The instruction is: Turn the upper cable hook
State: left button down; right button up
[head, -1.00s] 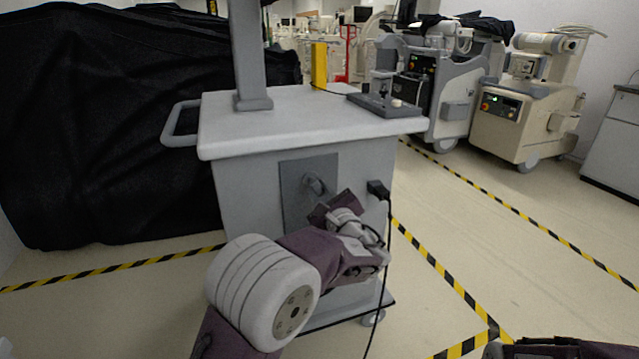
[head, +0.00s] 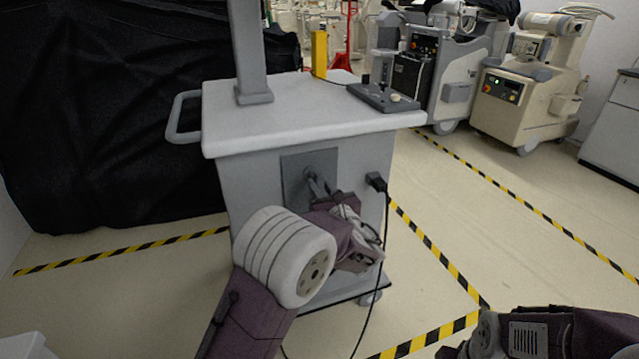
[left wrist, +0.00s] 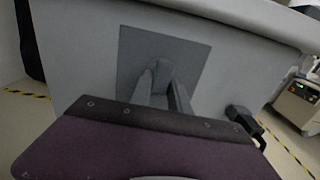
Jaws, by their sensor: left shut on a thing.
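The upper cable hook (head: 311,173) is a grey piece on a dark square plate (head: 292,183) on the side of the grey cart. In the left wrist view, the hook (left wrist: 159,82) sticks out from its plate (left wrist: 190,62). My left gripper (head: 322,187) is at the hook and shut on it; its body hides part of the hook and the plate's lower right. Any lower hook is not visible behind my arm. Part of my right arm shows at the bottom right, by the yellow-black tape; its jaws cannot be made out.
A black plug (head: 376,182) with a hanging cable (head: 385,240) sits right of the plate, close to my left wrist. The cart top (head: 300,112) overhangs above. A black-covered cart (head: 90,110) stands at left. Floor at right is open, with striped tape.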

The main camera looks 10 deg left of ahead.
pick_arm(q)
jog(key=shift+f, duration=0.1)
jog(key=c, duration=1.2)
grip_release()
jog(key=shift+c, duration=0.2)
jog(key=p+v, duration=0.2)
jog(key=v, duration=0.7)
